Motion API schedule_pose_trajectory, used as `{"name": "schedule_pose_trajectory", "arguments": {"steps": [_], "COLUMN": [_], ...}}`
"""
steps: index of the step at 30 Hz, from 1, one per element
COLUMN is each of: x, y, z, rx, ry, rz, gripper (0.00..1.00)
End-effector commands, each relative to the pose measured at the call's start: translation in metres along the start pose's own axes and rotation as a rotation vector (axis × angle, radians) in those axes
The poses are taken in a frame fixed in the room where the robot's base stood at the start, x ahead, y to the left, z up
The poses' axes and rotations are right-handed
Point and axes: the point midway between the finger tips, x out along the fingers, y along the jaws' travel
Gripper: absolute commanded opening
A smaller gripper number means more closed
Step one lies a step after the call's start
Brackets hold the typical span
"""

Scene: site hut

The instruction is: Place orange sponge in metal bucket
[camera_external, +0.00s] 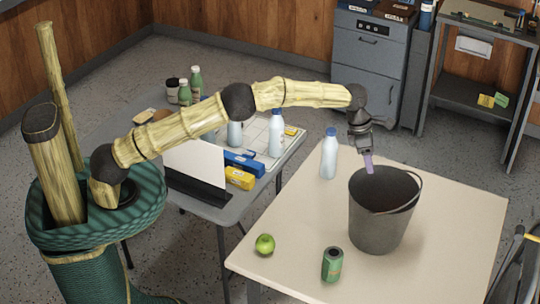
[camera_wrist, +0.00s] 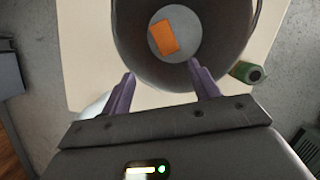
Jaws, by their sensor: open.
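The metal bucket (camera_external: 378,222) is dark grey and stands upright on the light table. Its rim and inside also show in the wrist view (camera_wrist: 240,55). The orange sponge (camera_wrist: 164,37) lies on the bottom of the bucket in the wrist view. In the external view the bucket wall hides it. My gripper (camera_external: 369,165) is at the rear left of the bucket's rim, with its purple fingers pointing down. In the wrist view its fingers (camera_wrist: 163,88) are apart with nothing between them.
On the light table (camera_external: 300,230) are a white bottle (camera_external: 328,155), a green apple (camera_external: 265,244) and a green can (camera_external: 332,264). A grey table at the left holds a laptop (camera_external: 195,166), several bottles and boxes. The light table's right front part is clear.

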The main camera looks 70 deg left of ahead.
Motion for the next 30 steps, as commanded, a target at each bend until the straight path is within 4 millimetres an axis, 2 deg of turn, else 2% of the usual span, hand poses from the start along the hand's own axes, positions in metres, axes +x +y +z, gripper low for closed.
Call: {"name": "schedule_pose_trajectory", "arguments": {"steps": [11,17,23,30], "x": [-0.002,-0.019,-0.047,-0.079], "y": [0.001,0.008,0.014,0.007], "z": [-0.001,-0.018,-0.058,-0.119], "rx": [0.013,0.194,0.55,1.016], "ry": [0.0,0.006,0.026,0.056], "rz": [0.001,0.012,0.023,0.025], "gripper": [0.61,0.61,0.61,0.61]}}
